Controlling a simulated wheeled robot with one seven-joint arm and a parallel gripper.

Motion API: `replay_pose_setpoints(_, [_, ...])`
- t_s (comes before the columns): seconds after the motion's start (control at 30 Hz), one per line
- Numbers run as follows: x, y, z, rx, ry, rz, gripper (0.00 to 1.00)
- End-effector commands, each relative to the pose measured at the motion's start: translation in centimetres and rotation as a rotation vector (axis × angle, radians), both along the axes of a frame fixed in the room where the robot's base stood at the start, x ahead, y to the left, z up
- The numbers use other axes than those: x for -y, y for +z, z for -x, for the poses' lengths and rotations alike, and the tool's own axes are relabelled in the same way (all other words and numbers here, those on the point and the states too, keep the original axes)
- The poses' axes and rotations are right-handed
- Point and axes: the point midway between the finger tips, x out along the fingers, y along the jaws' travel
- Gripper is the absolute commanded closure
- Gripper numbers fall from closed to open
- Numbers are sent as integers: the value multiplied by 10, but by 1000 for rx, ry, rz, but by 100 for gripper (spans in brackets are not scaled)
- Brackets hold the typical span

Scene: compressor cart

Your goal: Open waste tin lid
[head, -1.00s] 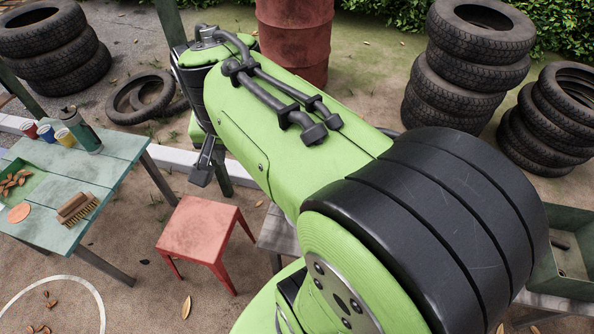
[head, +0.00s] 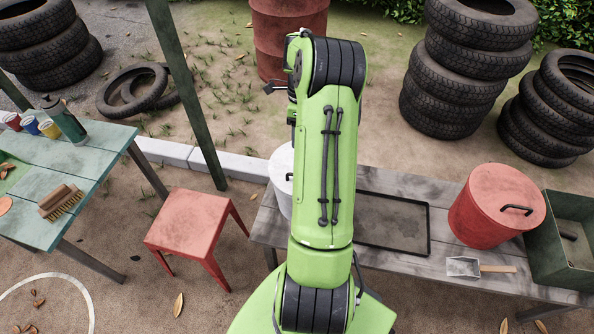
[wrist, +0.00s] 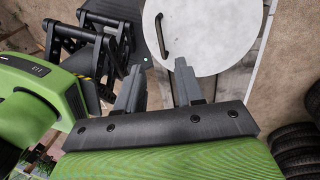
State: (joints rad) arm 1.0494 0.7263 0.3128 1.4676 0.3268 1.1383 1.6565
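Two lidded tins stand on the grey bench, and I cannot tell from any label which is the waste tin. The white tin (head: 281,180) is mostly hidden behind my arm; its round lid (wrist: 215,38) and dark handle (wrist: 161,36) show in the wrist view. The lid lies flat. The red tin (head: 478,225) stands to the right, its red lid (head: 506,190) on, with a dark bar handle. My gripper (wrist: 158,67) is open and empty, its two fingers apart, just short of the white lid in the wrist view. Contact does not show.
A red stool (head: 195,222) and a green table (head: 105,150) stand left. A post (head: 190,100) rises behind the stool. Tyre stacks stand at the back.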

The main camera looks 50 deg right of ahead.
Motion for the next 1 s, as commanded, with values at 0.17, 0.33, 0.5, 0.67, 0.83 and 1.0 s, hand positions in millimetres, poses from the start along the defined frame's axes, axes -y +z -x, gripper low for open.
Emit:
replay_pose_setpoints(0.17, [-9, -51, 4, -2, 2, -5, 63])
replay_pose_setpoints(0.33, [-17, -92, 7, -2, 2, -3, 63])
replay_pose_setpoints(0.5, [-21, -116, 9, -1, 4, -1, 63])
replay_pose_setpoints(0.67, [-22, -121, 9, 1, 4, 0, 63])
replay_pose_setpoints(0.83, [-22, -120, 9, 1, 4, 1, 63])
replay_pose_setpoints(1.0, [-22, -120, 9, 1, 4, 1, 89])
